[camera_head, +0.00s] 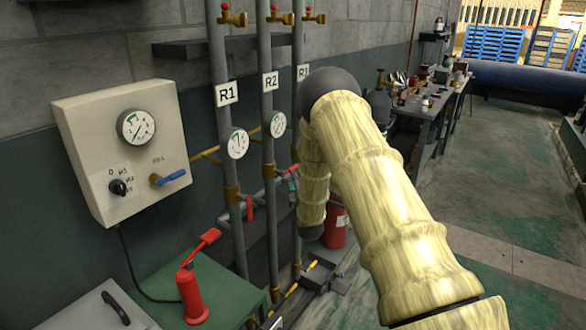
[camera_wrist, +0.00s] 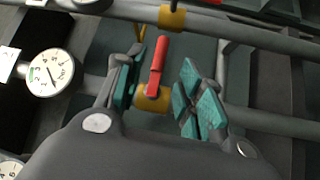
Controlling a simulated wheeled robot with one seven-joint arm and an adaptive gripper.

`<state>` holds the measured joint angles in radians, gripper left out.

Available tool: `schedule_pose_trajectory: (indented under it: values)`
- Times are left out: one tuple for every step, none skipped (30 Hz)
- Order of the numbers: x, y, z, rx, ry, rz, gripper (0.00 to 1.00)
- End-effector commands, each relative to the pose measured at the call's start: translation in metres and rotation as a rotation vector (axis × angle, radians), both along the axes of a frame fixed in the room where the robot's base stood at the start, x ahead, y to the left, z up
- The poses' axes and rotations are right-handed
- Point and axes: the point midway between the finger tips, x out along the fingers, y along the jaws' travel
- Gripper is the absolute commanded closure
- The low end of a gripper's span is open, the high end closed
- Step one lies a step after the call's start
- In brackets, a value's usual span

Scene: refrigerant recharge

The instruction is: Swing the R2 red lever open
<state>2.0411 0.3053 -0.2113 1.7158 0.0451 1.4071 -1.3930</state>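In the wrist view, a red lever (camera_wrist: 158,64) stands on a brass valve body (camera_wrist: 150,98). My gripper (camera_wrist: 165,77) is open, with one teal-padded finger on each side of the lever. The left pads are close to the lever; a clear gap shows on the right. I cannot tell whether any pad touches it. In the head view, the R2 label (camera_head: 270,81) is on the middle upright pipe (camera_head: 267,110). A small red part (camera_head: 292,169) shows right of that pipe beside my gripper; my arm hides much of this area.
The R1 pipe (camera_head: 222,140) has its own red lever (camera_head: 249,208). A gauge panel (camera_head: 125,150) hangs at left, above a red hand-pump-like tool (camera_head: 192,292) on a green table (camera_head: 222,283). A red cylinder (camera_head: 336,229) stands behind my arm. Floor on the right is open.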

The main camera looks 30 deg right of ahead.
Motion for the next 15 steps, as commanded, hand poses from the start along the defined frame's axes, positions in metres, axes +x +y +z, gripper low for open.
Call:
schedule_pose_trajectory:
  values:
    - [0.007, -0.004, 0.003, 0.000, -0.002, -0.001, 0.62]
    - [0.011, -0.006, 0.004, 0.002, -0.002, -0.001, 0.62]
    - [0.017, -0.008, 0.005, 0.003, -0.001, -0.001, 0.62]
    - [0.022, -0.010, 0.005, 0.003, -0.001, 0.000, 0.62]
    - [0.027, -0.012, 0.007, 0.002, -0.002, 0.000, 0.62]
    - [0.032, -0.014, 0.007, 0.002, -0.001, 0.000, 0.62]
    - [0.037, -0.016, 0.008, 0.002, -0.001, 0.000, 0.62]
    - [0.041, -0.018, 0.008, 0.002, -0.001, 0.000, 0.62]
    - [0.046, -0.020, 0.008, 0.002, 0.000, -0.001, 0.62]
    - [0.050, -0.022, 0.009, 0.003, 0.000, 0.000, 0.62]
    - [0.054, -0.024, 0.010, 0.003, -0.001, -0.001, 0.62]
    - [0.059, -0.025, 0.010, 0.003, -0.001, -0.001, 0.62]
    - [0.062, -0.027, 0.010, 0.004, 0.001, 0.000, 0.62]
    - [0.065, -0.028, 0.010, 0.003, 0.001, 0.001, 0.62]
    - [0.068, -0.029, 0.010, 0.003, 0.001, 0.001, 0.62]
